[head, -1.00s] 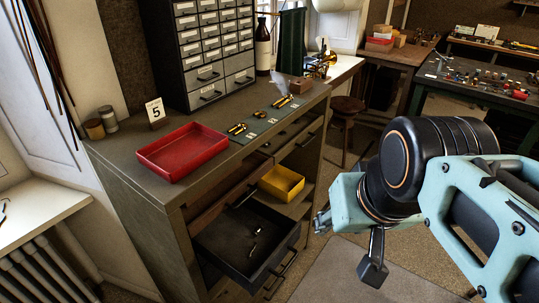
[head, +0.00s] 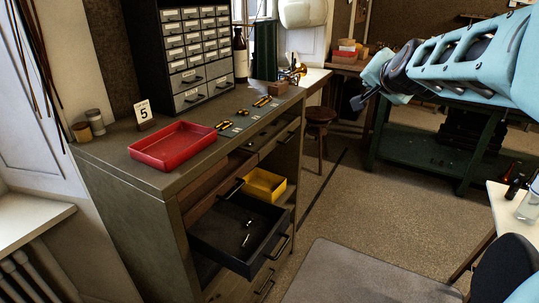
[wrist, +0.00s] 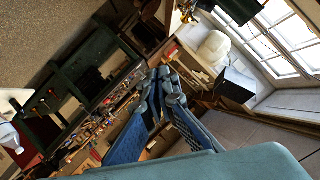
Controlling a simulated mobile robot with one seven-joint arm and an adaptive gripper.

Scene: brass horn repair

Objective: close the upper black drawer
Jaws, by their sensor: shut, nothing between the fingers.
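The upper black drawer (head: 222,240) stands pulled out of the front of the grey-brown cabinet (head: 130,205). Its handle (head: 280,248) is on its front panel, and small metal pieces (head: 246,232) lie inside. My gripper (wrist: 163,78) shows in the wrist view with its blue fingers together and nothing between them. In the head view my arm reaches in from the upper right, well away from the drawer and touching nothing that I can see. The drawer is not recognisable in the wrist view.
A yellow bin (head: 265,184) sits in the cabinet behind the drawer. A stool (head: 320,117) and green workbench (head: 425,155) stand beyond. Floor right of the drawer is open, with a grey mat (head: 350,275).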

